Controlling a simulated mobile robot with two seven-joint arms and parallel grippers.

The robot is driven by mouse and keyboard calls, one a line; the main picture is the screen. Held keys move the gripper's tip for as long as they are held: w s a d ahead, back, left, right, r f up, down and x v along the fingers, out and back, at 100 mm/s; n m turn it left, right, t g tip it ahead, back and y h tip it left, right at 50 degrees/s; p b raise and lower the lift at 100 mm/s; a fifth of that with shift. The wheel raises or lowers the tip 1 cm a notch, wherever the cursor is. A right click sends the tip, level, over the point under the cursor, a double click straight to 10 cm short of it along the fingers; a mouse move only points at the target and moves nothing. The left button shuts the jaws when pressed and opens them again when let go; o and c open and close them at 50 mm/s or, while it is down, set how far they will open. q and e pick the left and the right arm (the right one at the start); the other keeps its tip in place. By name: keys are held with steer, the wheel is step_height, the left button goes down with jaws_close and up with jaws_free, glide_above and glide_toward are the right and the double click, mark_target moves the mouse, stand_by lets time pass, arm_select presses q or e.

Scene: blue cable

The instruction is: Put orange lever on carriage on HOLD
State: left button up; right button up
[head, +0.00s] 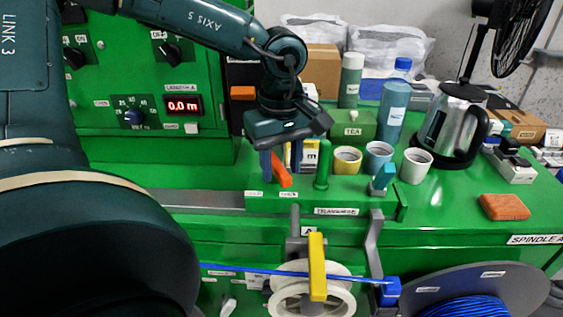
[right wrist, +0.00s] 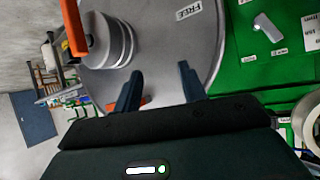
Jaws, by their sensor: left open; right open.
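The orange lever (head: 281,170) is on the green carriage (head: 350,194) and leans to one side, its lower end toward the right. Two small white labels (head: 288,194) sit below it, too small to read surely. My left gripper (head: 281,164) points down over the lever, open, with one finger on each side of it. I cannot tell whether a finger touches it. My right gripper (right wrist: 158,85) is open and empty in the right wrist view, in front of a grey disc (right wrist: 150,50) labelled FREE. My right gripper is not visible in the head view.
A green upright post (head: 321,166) and a blue-topped lever (head: 382,180) stand right of the orange lever. Cups (head: 347,160), a kettle (head: 453,122) and an orange sponge (head: 504,207) are on the bench. A blue cable (head: 240,270) runs past a yellow lever (head: 317,265).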

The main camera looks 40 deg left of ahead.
arm_select(q)
steer(key=shift+f, duration=0.2)
steer(key=shift+c, duration=0.2)
jaws_close()
stand_by(0.4)
